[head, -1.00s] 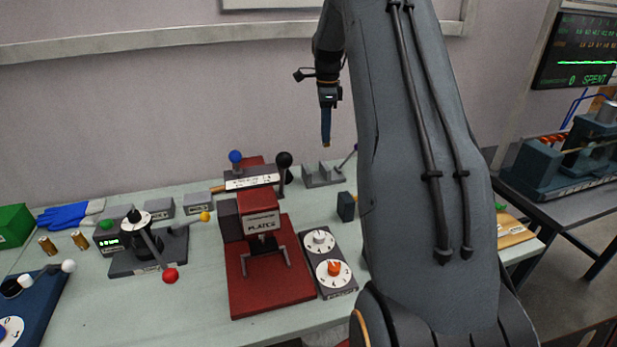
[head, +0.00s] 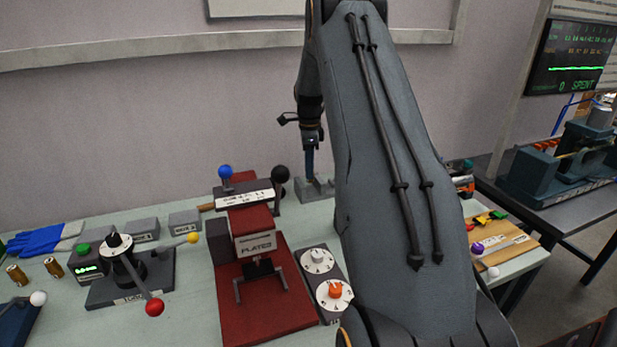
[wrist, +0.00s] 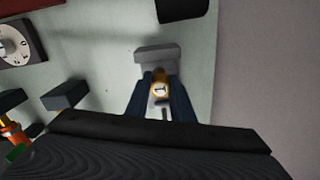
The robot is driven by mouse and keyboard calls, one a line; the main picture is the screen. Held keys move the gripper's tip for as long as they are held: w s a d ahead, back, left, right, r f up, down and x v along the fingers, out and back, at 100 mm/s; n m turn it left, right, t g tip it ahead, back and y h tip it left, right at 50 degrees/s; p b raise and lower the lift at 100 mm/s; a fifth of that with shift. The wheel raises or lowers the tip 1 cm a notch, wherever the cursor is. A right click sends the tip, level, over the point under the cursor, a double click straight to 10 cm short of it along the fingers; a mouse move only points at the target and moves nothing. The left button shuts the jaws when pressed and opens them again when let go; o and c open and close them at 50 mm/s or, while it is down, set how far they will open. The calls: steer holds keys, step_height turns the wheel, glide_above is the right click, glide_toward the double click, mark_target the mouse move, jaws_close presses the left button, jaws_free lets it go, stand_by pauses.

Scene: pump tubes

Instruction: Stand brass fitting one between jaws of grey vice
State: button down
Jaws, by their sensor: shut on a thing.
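Brass fitting one (wrist: 161,88), a brass piece with a "1" on its end, is between the two blue fingers of my gripper (wrist: 164,98) in the wrist view. My gripper is shut on it. The grey vice (wrist: 156,56) lies just below and beyond the fingertips in the wrist view. In the head view my gripper (head: 309,172) points down at the grey vice (head: 318,190) at the back of the bench. My arm hides part of the vice. I cannot tell whether the fitting touches the jaws.
Two other brass pieces (head: 53,267) stand at the far left. The red press (head: 262,300) and a panel with dials (head: 325,280) are left of my arm. A wall is close behind.

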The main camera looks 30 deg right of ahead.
steer(key=shift+f+p, duration=0.6)
steer(key=shift+f, duration=1.25)
steer(key=shift+f, duration=0.15)
steer(key=c, duration=1.5)
jaws_free()
steer(key=shift+c, duration=0.2)
step_height(320, 180, up, 12)
steer(key=b, duration=0.4)
steer(key=shift+a, duration=0.1)
steer(key=shift+s, duration=0.1)
